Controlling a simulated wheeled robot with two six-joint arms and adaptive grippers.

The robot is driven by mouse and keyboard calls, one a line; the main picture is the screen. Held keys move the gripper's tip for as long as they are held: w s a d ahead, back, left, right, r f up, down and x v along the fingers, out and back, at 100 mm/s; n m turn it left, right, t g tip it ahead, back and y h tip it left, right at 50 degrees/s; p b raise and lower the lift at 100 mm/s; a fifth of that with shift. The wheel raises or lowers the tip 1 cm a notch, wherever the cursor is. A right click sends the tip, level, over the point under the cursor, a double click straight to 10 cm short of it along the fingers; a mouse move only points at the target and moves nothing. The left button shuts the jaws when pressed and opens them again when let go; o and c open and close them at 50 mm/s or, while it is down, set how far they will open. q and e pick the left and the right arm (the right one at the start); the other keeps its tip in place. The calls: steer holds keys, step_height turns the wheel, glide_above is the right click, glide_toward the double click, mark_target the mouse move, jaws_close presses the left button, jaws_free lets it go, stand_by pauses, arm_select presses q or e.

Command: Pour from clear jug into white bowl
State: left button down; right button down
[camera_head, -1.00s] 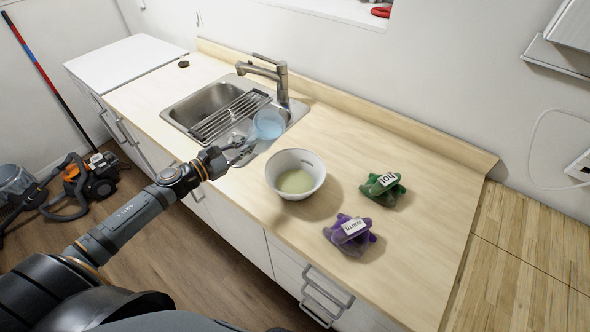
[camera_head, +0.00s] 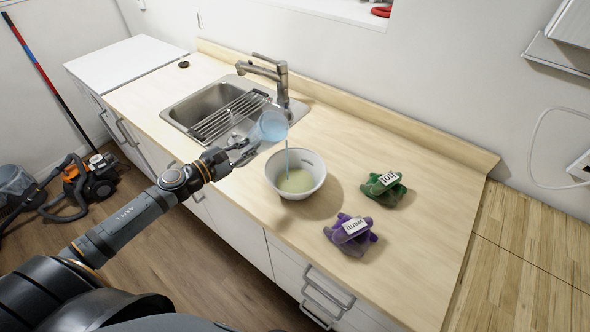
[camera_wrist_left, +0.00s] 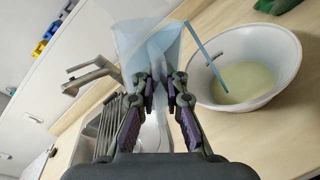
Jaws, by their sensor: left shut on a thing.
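The clear jug (camera_head: 272,126) is tilted toward the white bowl, and a thin blue stream (camera_head: 286,160) runs from it down into the bowl. The white bowl (camera_head: 312,184) stands upright on the counter and holds a pale yellow-green liquid (camera_head: 296,181). My left gripper (camera_head: 250,150) is shut on the jug and holds it above the counter, left of the bowl. In the left wrist view the gripper fingers (camera_wrist_left: 158,92) pinch the see-through jug (camera_wrist_left: 150,45), and the stream lands inside the bowl (camera_wrist_left: 285,45). My right gripper is not in view.
A steel sink (camera_head: 190,103) with a drying rack (camera_head: 228,118) and faucet (camera_head: 283,82) lies behind the jug. A green cloth-like thing (camera_head: 392,195) and a purple one (camera_head: 340,236) with labels lie right of the bowl.

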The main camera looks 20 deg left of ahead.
arm_select(q)
steer(key=shift+d+f+m+b, duration=0.15)
steer(key=shift+f+m+b, duration=0.2)
steer(key=shift+b, duration=0.2)
steer(key=shift+f, duration=0.15)
steer(key=shift+w+d+f+b, duration=0.1)
steer(key=shift+w+f+b, duration=0.15)
steer(key=shift+b, duration=0.05)
steer(key=shift+s, duration=0.25)
steer(key=shift+f+m+b, duration=0.1)
steer(key=shift+m+b, duration=0.15)
steer(key=shift+b, duration=0.2)
